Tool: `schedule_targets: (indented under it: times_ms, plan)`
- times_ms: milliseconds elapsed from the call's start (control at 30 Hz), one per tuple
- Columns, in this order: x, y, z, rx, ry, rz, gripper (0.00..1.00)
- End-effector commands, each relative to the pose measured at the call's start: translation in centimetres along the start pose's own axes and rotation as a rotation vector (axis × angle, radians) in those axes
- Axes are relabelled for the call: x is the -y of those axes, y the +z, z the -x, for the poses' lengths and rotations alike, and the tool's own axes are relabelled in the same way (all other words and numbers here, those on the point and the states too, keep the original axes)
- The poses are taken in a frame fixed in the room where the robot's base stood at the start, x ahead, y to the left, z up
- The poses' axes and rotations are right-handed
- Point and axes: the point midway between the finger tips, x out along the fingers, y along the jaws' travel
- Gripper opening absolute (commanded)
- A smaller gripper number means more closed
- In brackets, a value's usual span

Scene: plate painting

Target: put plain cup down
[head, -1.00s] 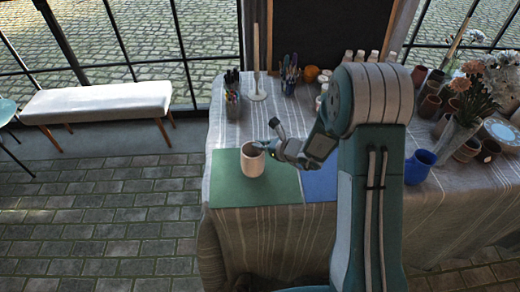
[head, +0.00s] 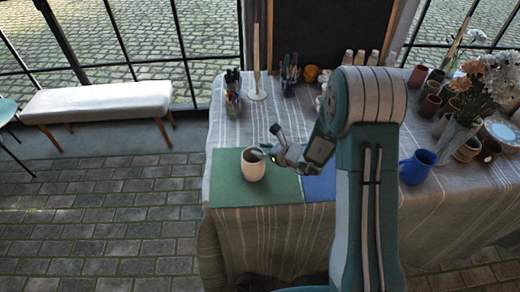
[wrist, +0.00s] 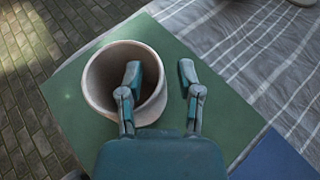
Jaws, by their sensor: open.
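The plain cup (head: 252,166), pale and beige, stands upright on the green mat (head: 228,185) at the table's left end. In the wrist view the cup (wrist: 98,84) is seen from above, and its inside looks empty apart from one finger. My gripper (wrist: 160,80) is open, with its left finger over or inside the cup's mouth and its right finger outside, above the green mat (wrist: 228,112). The cup's wall lies between the fingers. In the head view my gripper (head: 266,152) is at the cup's right rim. I cannot tell whether either finger touches the cup.
A blue mat (head: 320,184) adjoins the green one, partly behind my arm. A blue mug (head: 417,168) stands right of my arm. Pen holders (head: 232,104) and a pale upright stand (head: 257,75) are behind. Flowers and several pots fill the right side.

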Motion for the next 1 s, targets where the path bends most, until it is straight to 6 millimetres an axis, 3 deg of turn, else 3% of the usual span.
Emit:
schedule_targets:
  times_ms: [500, 733, 867, 1000]
  plan:
    - [0.1, 0.0, 9.8, 0.0, -0.004, -0.002, 0.46]
    - [-0.1, 0.2, 11.7, -0.001, 0.004, 0.009, 0.46]
    - [-1.8, 2.4, 12.4, -0.011, 0.071, 0.134, 0.46]
    - [-5.7, 6.0, 14.3, -0.052, 0.211, 0.414, 0.46]
